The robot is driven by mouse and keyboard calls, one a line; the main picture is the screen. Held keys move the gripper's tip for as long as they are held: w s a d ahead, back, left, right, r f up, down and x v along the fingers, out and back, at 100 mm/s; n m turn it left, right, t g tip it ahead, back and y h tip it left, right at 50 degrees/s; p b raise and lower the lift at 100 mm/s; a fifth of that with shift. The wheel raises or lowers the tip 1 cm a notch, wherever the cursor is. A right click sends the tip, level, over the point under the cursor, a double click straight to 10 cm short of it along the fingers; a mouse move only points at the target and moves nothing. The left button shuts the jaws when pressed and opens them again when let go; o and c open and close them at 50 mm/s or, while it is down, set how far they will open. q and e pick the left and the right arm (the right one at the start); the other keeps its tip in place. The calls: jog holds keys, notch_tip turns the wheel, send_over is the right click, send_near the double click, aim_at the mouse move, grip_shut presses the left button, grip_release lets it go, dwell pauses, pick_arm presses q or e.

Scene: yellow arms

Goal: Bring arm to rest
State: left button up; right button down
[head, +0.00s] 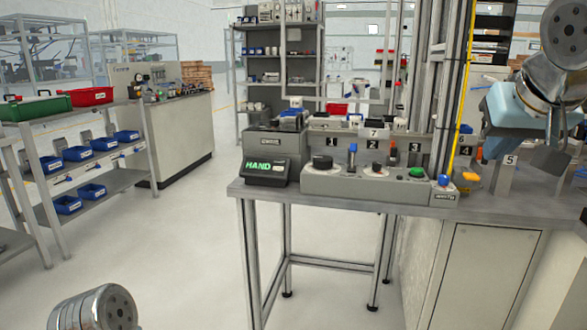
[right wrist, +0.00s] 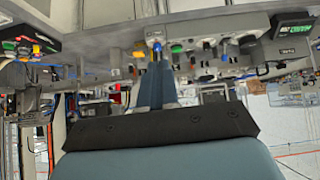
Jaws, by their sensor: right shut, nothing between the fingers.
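My right gripper (head: 512,108) is at the upper right of the head view, with a pale blue body below a metal wrist. It hangs above the right part of the workbench (head: 340,198). In the right wrist view its fingers (right wrist: 156,76) are together, with nothing between them. That view shows the bench upside down beyond the fingertips. My left arm shows only as a metal joint at the lower left of the head view; its gripper is out of the picture.
On the bench stand a control box (head: 375,183) with knobs and buttons, and a black display reading HAND (head: 265,170). Numbered stations and a yellow-edged upright are close left of my right gripper. A shelf (head: 125,180) with blue bins stands left. Open floor lies between.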

jog(key=w+a+f+n+g+y, duration=0.1)
jog(key=w+a+f, duration=0.35)
jog(key=f, duration=0.45)
jog(key=w+a+f+n+g+y, duration=0.1)
jog(key=w+a+f+n, duration=0.3)
jog(key=f, duration=0.6)
jog(key=w+a+f+m+g+y, duration=0.1)
jog(key=w+a+f, duration=0.2)
jog(key=w+f, duration=0.45)
jog(key=s+a+f+g+y, duration=0.1)
jog(key=s+a+f, duration=0.15)
jog(key=f, duration=0.85)
jog(key=s+a+f+g+y, duration=0.1)
jog(key=a+f, duration=0.2)
jog(key=f, duration=0.9)
jog(key=s+a+f+m+g+y, duration=0.1)
jog(key=s+f+m+g, duration=0.2)
jog(key=s+f, duration=2.1)
jog(key=shift+s+a, duration=0.4)
jog(key=shift+s, duration=0.45)
